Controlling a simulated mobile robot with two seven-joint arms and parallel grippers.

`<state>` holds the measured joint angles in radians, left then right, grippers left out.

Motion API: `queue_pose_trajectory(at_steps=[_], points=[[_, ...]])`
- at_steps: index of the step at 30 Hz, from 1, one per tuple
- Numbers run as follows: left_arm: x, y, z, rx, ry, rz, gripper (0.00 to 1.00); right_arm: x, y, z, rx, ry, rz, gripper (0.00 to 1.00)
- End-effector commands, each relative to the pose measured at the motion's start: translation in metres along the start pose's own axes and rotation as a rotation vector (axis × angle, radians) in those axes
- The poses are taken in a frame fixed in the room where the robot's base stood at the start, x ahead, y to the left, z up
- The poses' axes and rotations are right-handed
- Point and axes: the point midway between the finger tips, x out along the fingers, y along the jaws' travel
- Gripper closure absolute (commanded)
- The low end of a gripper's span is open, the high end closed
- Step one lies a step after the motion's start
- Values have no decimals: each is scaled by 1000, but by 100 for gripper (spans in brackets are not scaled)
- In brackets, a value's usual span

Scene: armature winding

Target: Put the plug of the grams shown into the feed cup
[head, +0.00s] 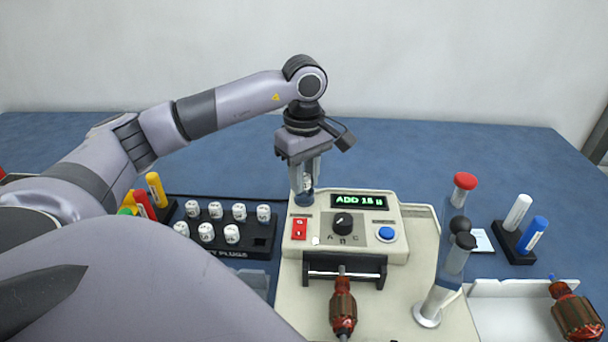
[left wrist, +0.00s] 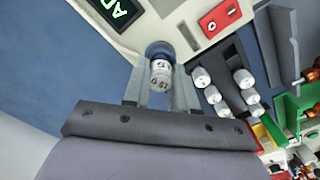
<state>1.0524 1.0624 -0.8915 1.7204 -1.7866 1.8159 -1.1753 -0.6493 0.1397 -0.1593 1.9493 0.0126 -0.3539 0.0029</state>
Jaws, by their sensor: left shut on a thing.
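My left gripper (head: 304,186) is shut on a white plug (head: 307,183) with dark marks, at the left back corner of the winding machine (head: 413,218). In the left wrist view the plug (left wrist: 161,73) sits between both fingers, its mark too small to read surely. The blue feed cup (head: 303,199) is right at the fingertips, and its round rim also shows in the left wrist view (left wrist: 158,48). The plug's lower end overlaps the cup; I cannot tell how deep it is. The display (head: 359,202) reads "ADD 15" with an unclear unit. My right gripper is not in view.
A black plug rack (head: 260,247) holds several white plugs (head: 239,210) left of the machine. A red switch (head: 299,229), black knob (head: 343,222) and blue button (head: 386,233) are on the machine. A red-capped post (head: 465,181) stands at right. Armatures (head: 343,307) lie in front and right.

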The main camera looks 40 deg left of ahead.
Motion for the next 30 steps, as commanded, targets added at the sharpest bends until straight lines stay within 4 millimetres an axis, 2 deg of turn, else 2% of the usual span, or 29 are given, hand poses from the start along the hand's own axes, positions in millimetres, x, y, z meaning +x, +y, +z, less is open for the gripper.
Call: queue_pose_trajectory(at_steps=[8, 9, 11, 22, 30], points=[[0, 0, 0, 0, 0, 0, 92, 0, 0, 0, 0, 0, 0, 100], [0, 0, 0, 0, 0, 0, 60, 0, 0, 0, 0, 0, 0, 100], [0, 0, 0, 0, 0, 0, 44, 0, 0, 0, 0, 0, 0, 100], [0, 0, 0, 0, 0, 0, 44, 0, 0, 1, 5, -6, -1, 100], [-44, 1, 0, 0, -1, 5, 44, -2, -2, -8, 7, 6, -6, 100]])
